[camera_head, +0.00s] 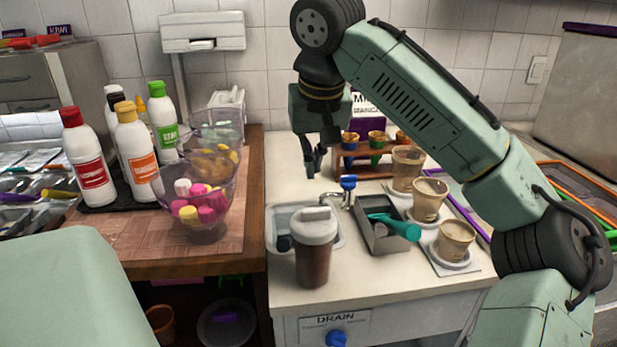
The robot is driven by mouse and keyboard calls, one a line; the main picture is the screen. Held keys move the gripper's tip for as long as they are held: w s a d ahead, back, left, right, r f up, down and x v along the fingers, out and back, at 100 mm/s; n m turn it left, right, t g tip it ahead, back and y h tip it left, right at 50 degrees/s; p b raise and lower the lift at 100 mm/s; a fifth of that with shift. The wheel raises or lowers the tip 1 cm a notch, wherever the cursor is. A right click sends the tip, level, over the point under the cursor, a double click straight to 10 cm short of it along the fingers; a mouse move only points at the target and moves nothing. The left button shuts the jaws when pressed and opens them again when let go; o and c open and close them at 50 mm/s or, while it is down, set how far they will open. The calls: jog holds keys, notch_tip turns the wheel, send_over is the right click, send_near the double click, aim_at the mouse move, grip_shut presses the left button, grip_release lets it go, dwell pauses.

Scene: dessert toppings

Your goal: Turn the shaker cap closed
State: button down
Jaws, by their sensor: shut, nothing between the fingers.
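A shaker (313,262) with a dark brown body stands upright near the front left of the white counter. Its whitish cap (317,223) is on top, with a raised part on the lid; I cannot tell how far the cap is turned. My gripper (314,168) points down behind the shaker, over the back of the counter. It is shut, empty and apart from the shaker and its cap.
A small sink with a blue-handled tap (348,184) lies behind the shaker. A grey tray (381,232) with teal tools and several cups (428,199) stand to the right. A bowl of colourful sweets (205,208) and several sauce bottles (137,150) are on the left wooden counter.

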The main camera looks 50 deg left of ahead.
aim_at(316, 209)
jog(key=v, duration=0.4)
jog(key=shift+d+r, duration=0.2)
jog(key=shift+r, duration=0.05)
jog(key=c, duration=2.2)
grip_release()
jog(key=shift+d+r, duration=0.25)
jog(key=shift+r, duration=0.2)
jog(key=shift+o, duration=1.3)
jog(key=n, duration=0.1)
jog(key=n+g, duration=0.1)
jog(key=n, duration=0.1)
jog(key=shift+w+d+f, duration=0.2)
jog(key=shift+d, duration=0.15)
jog(key=shift+o, duration=1.3)
jog(key=n, duration=0.1)
jog(key=d+n+g, duration=0.1)
jog(key=n, duration=0.3)
jog(key=shift+w+d+f+g+h, duration=0.2)
jog(key=shift+w+f+g+h, duration=0.1)
jog(key=shift+g+h, duration=0.1)
jog(key=s+f+n+g, duration=0.1)
jog(key=f+n, duration=0.2)
jog(key=f+n+g, duration=0.1)
jog(key=f+n, duration=0.2)
jog(key=s+f+n+g+b, duration=0.1)
jog(key=f+n, duration=0.2)
jog(key=shift+s+f+n, duration=0.2)
jog(key=shift+s+n, duration=0.1)
grip_shut()
